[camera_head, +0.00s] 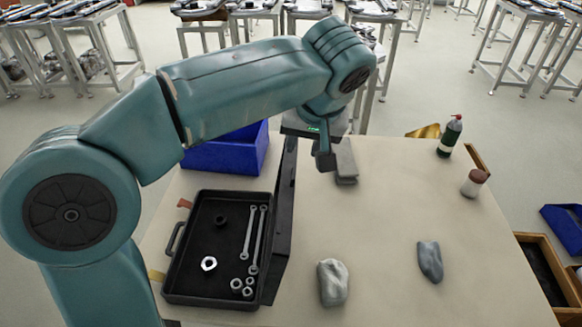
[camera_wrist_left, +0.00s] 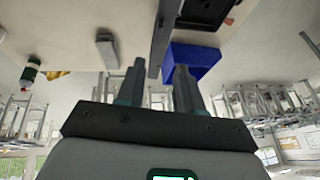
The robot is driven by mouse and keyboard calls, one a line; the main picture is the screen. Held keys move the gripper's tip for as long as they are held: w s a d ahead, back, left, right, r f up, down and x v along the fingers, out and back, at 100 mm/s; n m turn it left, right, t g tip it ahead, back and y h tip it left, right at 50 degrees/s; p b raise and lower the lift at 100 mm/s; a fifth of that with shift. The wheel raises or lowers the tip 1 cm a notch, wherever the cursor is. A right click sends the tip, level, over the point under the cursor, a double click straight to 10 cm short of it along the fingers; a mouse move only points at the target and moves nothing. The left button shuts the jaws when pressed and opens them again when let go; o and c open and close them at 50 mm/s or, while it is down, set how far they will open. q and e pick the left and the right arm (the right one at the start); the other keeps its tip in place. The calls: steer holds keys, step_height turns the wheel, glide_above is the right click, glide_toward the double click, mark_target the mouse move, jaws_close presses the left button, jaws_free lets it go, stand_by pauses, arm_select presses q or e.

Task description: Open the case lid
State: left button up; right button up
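The black case (camera_head: 183,290) lies on the table with its tray uncovered, holding two wrenches (camera_head: 254,240) and several nuts or rings. Its lid (camera_head: 284,225) stands nearly upright along the case's right side, seen almost edge-on. My left gripper (camera_head: 322,158) is at the lid's far end; one finger shows to the right of the lid, the other is hidden. In the left wrist view my gripper (camera_wrist_left: 160,68) has its fingers apart, and the lid (camera_wrist_left: 161,42) appears between them. I cannot tell whether either finger touches it. My right gripper is not in view.
A blue bin (camera_head: 228,153) stands behind the case. A grey block (camera_head: 345,162) lies close to my left gripper. A bottle (camera_head: 450,136), a capped jar (camera_head: 474,183) and two grey lumps (camera_head: 333,283) (camera_head: 430,261) are on the right. The table between them is clear.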

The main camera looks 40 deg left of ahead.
mark_target(294, 174)
arm_select(q)
steer(key=p+x, duration=0.1)
steer(key=x, duration=1.1)
steer(key=shift+f, duration=0.2)
steer(key=shift+w+f, duration=0.15)
steer(key=shift+f, duration=0.3)
steer(key=shift+a, duration=0.1)
steer(key=shift+c, duration=0.6)
jaws_close()
steer(key=shift+a+r, duration=0.1)
